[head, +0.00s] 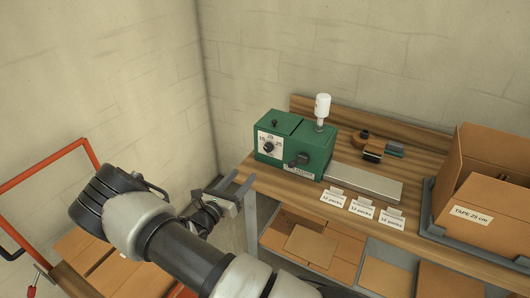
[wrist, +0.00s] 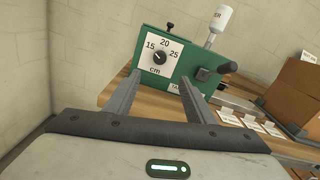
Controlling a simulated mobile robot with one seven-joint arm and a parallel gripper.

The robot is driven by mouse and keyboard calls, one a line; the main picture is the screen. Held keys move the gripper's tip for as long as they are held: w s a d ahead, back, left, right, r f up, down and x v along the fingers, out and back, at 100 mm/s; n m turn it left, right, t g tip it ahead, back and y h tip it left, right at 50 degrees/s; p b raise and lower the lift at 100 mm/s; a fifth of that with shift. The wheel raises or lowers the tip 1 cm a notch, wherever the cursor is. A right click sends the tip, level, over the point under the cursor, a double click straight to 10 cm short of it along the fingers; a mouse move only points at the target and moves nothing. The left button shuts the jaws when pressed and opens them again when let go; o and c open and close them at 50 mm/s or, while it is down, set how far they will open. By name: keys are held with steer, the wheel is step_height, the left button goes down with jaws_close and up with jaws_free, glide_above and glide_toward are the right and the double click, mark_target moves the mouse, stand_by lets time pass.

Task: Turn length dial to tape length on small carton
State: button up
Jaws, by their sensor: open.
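The green tape machine (head: 292,145) stands at the left end of the wooden bench. Its white dial plate is marked 15, 20 and 25 cm, with a black length dial (head: 269,147) in the middle. The dial also shows in the wrist view (wrist: 159,57); I cannot tell its setting surely. A carton (head: 488,203) at the right has a label reading "TAPE 25 cm" and stands in front of a taller brown carton. My gripper (head: 230,190) is open and empty, in front of the machine and apart from it. In the wrist view its fingers (wrist: 160,77) point toward the dial plate, below the dial.
A black lever (wrist: 216,72) sticks out of the machine's front, right of the dial. A white bottle (head: 322,107) stands upright on top. A grey plate (head: 364,182), label cards (head: 362,208) and a dark tray (head: 426,218) lie to the right. Flat cardboard fills the shelf below.

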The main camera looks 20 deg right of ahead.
mark_target(268, 149)
steer(key=x, duration=1.7)
steer(key=shift+w+d, duration=0.1)
steer(key=shift+c, duration=0.4)
steer(key=c, duration=1)
steer(key=shift+m, duration=0.3)
steer(key=m+b, duration=0.2)
steer(key=m, duration=0.3)
steer(key=shift+m, duration=0.3)
steer(key=m+b, duration=0.2)
steer(key=m, duration=0.3)
steer(key=shift+m, duration=0.4)
